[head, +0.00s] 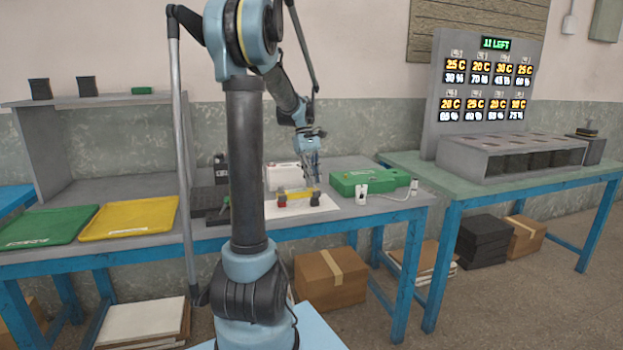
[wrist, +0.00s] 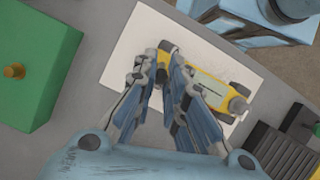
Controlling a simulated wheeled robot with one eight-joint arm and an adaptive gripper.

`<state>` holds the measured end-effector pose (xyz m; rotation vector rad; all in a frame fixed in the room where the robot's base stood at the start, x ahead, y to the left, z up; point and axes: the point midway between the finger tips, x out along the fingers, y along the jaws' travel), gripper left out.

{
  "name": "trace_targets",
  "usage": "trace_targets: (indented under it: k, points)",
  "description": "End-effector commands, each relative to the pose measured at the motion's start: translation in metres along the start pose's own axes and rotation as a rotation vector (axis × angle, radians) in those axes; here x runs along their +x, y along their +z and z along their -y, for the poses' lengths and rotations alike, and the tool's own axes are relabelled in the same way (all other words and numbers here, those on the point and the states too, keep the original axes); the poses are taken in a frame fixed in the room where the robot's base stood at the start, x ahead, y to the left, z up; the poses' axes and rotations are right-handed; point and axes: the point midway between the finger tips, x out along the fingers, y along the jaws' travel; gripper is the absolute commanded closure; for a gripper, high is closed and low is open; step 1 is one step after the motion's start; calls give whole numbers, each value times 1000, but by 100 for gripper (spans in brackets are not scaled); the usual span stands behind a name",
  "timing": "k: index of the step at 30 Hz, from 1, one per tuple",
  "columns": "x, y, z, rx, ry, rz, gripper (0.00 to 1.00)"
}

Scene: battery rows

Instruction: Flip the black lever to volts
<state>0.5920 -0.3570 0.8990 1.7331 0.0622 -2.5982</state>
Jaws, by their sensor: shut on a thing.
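A yellow tester (head: 296,193) with a pale display lies on a white sheet (head: 312,207) on the middle bench. It also shows in the wrist view (wrist: 212,87), slanting, with dark and grey parts at its ends. My gripper (head: 312,180) reaches down to it from above. In the wrist view my gripper (wrist: 164,62) has its fingers around the upper-left end of the tester, shut on part of it. The fingers cover that part, and I cannot make out the black lever or its setting.
A green box (head: 362,181) with a plug and cable stands right of the tester, a white box (head: 282,176) behind it. A black ribbed block (wrist: 285,151) is near. Green (head: 48,227) and yellow (head: 130,218) trays lie left. A display board (head: 450,70) stands on the right bench.

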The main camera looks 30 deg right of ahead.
Motion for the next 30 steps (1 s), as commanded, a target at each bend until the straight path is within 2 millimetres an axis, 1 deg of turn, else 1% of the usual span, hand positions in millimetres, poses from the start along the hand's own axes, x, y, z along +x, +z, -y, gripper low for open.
trace_targets:
  k: [8, 14, 20, 30]
  points:
    - [0, 1, 0, 2, 5, -20, 100]
    - [0, 6, 2, 9, 25, -94, 100]
    - [2, 13, 4, 22, 61, -229, 100]
    - [7, 24, 7, 49, 137, -510, 100]
